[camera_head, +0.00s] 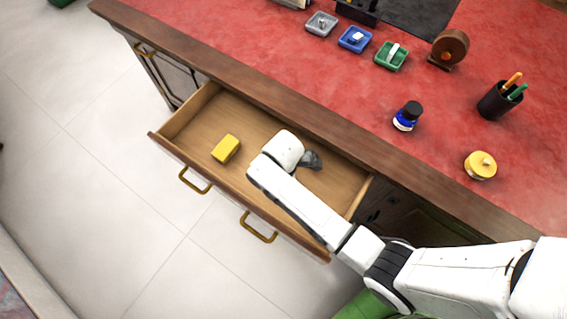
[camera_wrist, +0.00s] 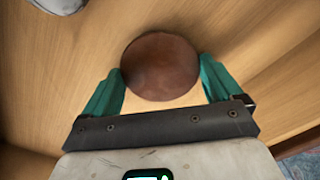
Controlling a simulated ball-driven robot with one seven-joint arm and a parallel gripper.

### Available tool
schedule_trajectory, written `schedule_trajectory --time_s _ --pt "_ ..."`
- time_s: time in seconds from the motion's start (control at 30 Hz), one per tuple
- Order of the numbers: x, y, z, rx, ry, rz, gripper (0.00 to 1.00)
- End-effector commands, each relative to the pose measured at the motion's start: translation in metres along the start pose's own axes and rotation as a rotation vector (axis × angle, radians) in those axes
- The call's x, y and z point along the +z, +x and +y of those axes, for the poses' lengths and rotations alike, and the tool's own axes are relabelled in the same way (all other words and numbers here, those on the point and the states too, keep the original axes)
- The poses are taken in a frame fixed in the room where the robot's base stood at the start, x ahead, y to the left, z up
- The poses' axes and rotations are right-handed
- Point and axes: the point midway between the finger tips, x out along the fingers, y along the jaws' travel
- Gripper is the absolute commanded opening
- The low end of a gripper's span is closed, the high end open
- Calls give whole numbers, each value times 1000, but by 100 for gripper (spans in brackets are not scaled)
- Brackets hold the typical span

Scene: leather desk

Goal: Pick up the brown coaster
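The brown coaster (camera_wrist: 160,66) is a round disc inside the open wooden drawer, seen in the wrist view just beyond my fingers. My gripper (camera_wrist: 162,64) has its two green fingers spread wide, one on each side of the coaster. The fingertips are at or very close to its left and right edges; I cannot tell whether they touch it. In the head view, my white arm reaches into the drawer (camera_head: 168,128) and hides the coaster and my fingers.
A yellow block (camera_head: 226,148) lies in the drawer's left part. A dark grey item (camera_head: 311,160) shows beside my wrist. The drawer walls surround the arm. On the red desktop (camera_head: 300,70) stand small trays, an ink bottle (camera_head: 407,116), a pen cup (camera_head: 500,99) and a yellow round item (camera_head: 481,165).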

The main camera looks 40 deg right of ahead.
Motion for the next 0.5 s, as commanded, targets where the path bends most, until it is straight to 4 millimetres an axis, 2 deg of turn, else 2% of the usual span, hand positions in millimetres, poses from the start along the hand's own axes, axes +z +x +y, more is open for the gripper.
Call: schedule_trajectory --time_s 0.03,0.27,0.5 --pt "0 0 0 0 0 0 85" --pt "0 0 0 0 0 0 63" --pt "0 -1 0 0 0 0 61"
